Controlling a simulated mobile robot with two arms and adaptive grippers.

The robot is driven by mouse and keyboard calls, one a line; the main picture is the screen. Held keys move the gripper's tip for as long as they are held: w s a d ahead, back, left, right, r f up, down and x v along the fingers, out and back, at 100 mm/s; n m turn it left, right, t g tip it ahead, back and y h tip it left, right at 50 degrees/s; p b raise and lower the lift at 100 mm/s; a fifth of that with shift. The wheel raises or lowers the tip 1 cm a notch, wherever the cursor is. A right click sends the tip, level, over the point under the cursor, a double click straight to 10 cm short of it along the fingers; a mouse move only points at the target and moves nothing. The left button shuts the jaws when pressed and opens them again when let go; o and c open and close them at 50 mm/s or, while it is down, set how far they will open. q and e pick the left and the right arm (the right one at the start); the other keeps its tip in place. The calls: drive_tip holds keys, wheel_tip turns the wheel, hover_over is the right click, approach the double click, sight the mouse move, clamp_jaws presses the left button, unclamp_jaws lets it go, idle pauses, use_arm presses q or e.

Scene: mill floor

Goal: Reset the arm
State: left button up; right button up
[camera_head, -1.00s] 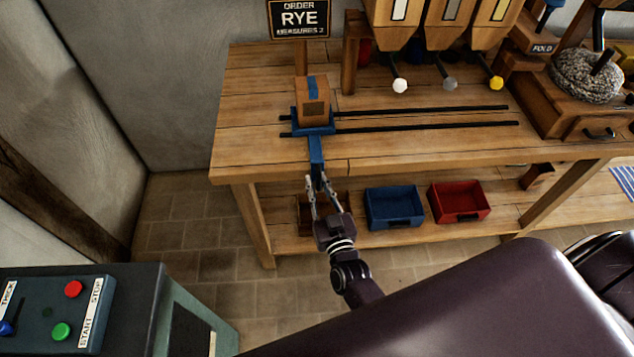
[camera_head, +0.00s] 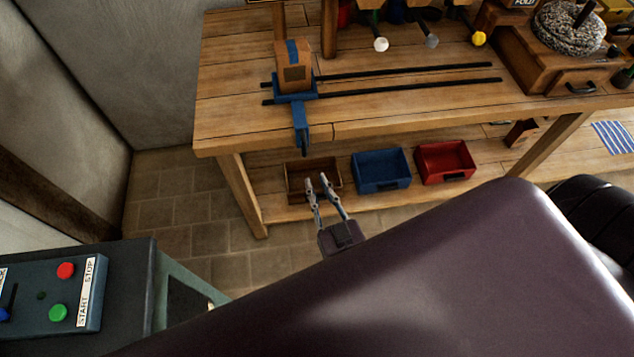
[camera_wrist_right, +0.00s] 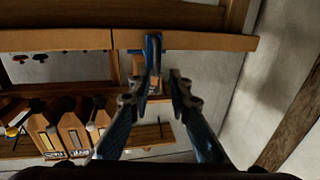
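My right gripper (camera_head: 316,186) is open and empty in the head view, in front of the bench and below its edge. Its two fingers also show apart in the right wrist view (camera_wrist_right: 163,85). The blue sliding carriage (camera_head: 294,84) sits on black rails at the left of the bench, with a brown box (camera_head: 294,66) on it. Its blue handle (camera_head: 301,128) hangs over the bench's front edge, apart from the fingertips. In the right wrist view the handle (camera_wrist_right: 152,48) appears beyond the fingers. My left gripper is out of view.
The wooden bench (camera_head: 400,100) has a lower shelf with a brown bin (camera_head: 298,186), a blue bin (camera_head: 380,180) and a red bin (camera_head: 445,172). A control box (camera_head: 60,300) with red and green buttons stands at lower left. Floor between is clear.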

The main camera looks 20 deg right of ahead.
drive_tip(key=s+a+f+n+g+y+b, duration=0.15)
drive_tip(key=s+f+g, duration=0.35)
drive_tip(key=f, duration=0.9)
drive_tip(key=s+a+f+n+g+y, duration=0.1)
drive_tip(key=s+a+f+g+y, duration=0.15)
drive_tip(key=s+f, duration=0.75)
drive_tip(key=s+d+f+g+h, duration=0.1)
drive_tip(key=s+d+f+g, duration=0.3)
drive_tip(key=s+f, duration=0.5)
drive_tip(key=s+d+f+g+h+b, duration=0.1)
drive_tip(key=s+d+f+g, duration=0.4)
drive_tip(key=s+f, duration=0.5)
drive_tip(key=shift+s+f+n, duration=0.3)
drive_tip(key=shift+s+n, duration=0.15)
